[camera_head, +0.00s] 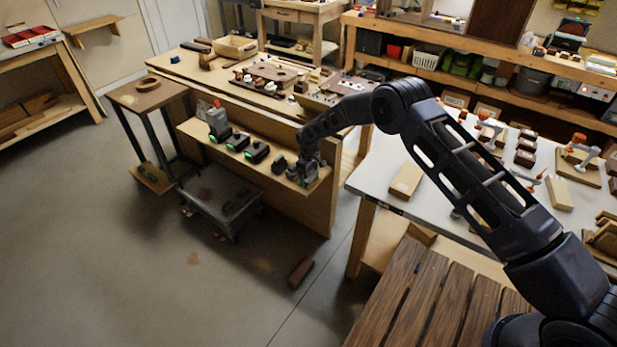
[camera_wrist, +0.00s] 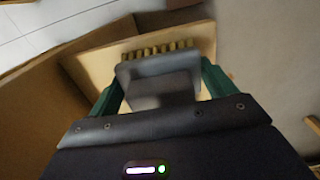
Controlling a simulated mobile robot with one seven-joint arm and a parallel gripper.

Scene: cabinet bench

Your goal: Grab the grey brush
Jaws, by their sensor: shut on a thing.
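The grey brush (camera_wrist: 160,76) shows in the wrist view between the two green fingers of my gripper (camera_wrist: 161,88). It has a grey body and a row of tan bristle tufts along its far edge. My gripper is shut on it. In the head view my gripper (camera_head: 303,171) is at the right end of the low wooden shelf on the bench side. The brush is too small and covered to make out clearly there. I cannot tell whether it touches the shelf.
Several dark devices with green lights, one of them a charger (camera_head: 257,152), stand on the shelf (camera_head: 187,126) left of my gripper. A grey wheeled cart (camera_head: 222,196) stands below. A brown block (camera_head: 300,273) lies on the floor. The white-topped table (camera_head: 375,174) is to the right.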

